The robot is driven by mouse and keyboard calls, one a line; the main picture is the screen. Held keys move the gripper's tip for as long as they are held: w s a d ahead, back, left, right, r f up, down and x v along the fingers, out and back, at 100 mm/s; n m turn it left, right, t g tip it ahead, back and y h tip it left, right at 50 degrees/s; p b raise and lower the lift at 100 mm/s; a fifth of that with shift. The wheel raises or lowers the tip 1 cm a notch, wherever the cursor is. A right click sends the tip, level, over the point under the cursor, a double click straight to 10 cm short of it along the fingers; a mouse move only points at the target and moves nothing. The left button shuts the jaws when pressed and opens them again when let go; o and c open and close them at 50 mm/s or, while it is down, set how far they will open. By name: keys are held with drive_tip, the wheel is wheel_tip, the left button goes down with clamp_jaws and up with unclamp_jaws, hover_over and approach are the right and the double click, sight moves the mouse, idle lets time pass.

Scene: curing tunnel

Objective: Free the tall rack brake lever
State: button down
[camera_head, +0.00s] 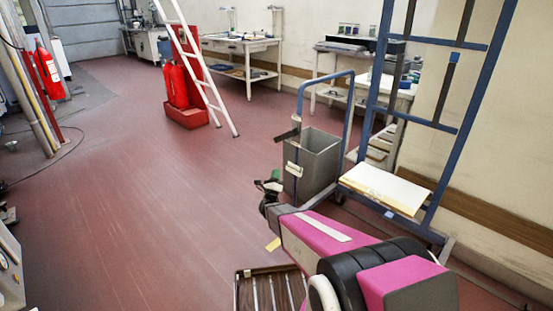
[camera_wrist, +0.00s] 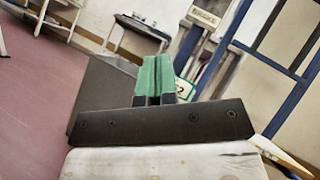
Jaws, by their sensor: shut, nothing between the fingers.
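The tall rack (camera_head: 374,100) is a blue open frame at the right of the head view, with a cream board (camera_head: 385,187) across its low part. Its blue bars also show at the right of the wrist view (camera_wrist: 284,66). I cannot pick out its brake lever for certain in either view. My gripper (camera_head: 267,186) is at the end of my pink arm, in front and left of the grey bin. In the wrist view its green fingers (camera_wrist: 154,78) are together with nothing between them, apart from the rack's bars.
A grey bin (camera_head: 313,160) stands by a blue hand-cart handle (camera_head: 325,84), left of the rack. A slatted tray (camera_head: 262,291) lies low in front. A white ladder (camera_head: 205,70) and red extinguishers (camera_head: 176,86) stand behind. The red floor (camera_head: 130,190) at left is clear.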

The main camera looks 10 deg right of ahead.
drive_tip(key=a+r+x, duration=0.1)
drive_tip(key=a+x, duration=0.1)
drive_tip(key=x, duration=1)
drive_tip(key=shift+r, duration=0.5)
drive_tip(key=shift+a, duration=0.1)
